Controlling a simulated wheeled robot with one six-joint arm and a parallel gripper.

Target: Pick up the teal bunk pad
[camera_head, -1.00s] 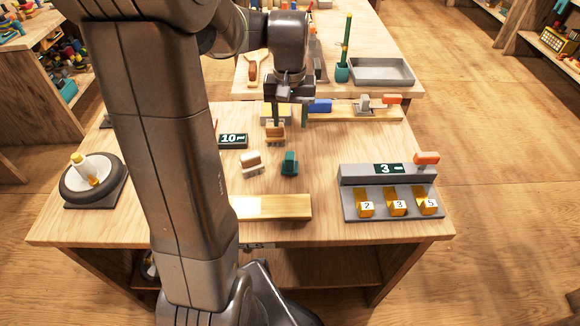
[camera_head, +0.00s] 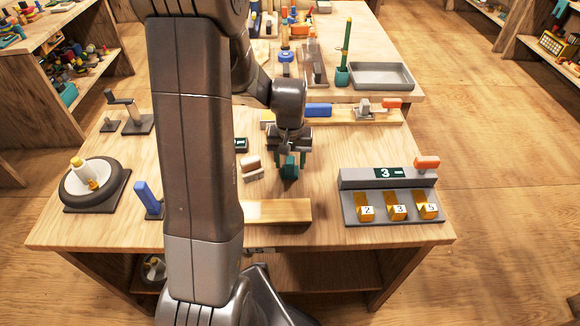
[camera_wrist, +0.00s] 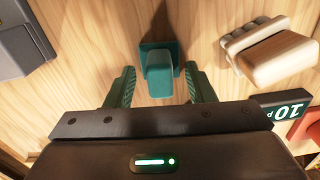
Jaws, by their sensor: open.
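The teal bunk pad (camera_head: 289,167) stands on the wooden table, a small teal block with a flat plate at one end. In the wrist view the pad (camera_wrist: 158,72) lies ahead of and between my fingers. My gripper (camera_head: 290,160) is open, with one teal finger on each side of the pad and a gap showing on both sides. It also shows in the wrist view (camera_wrist: 160,88). In the head view my gripper hides part of the pad's far side.
A display sign (camera_wrist: 286,109) is close by. A wooden board (camera_head: 278,211) lies in front, and a grey stand with numbered slots (camera_head: 390,185) is at right. Bare table lies between pad and stand.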

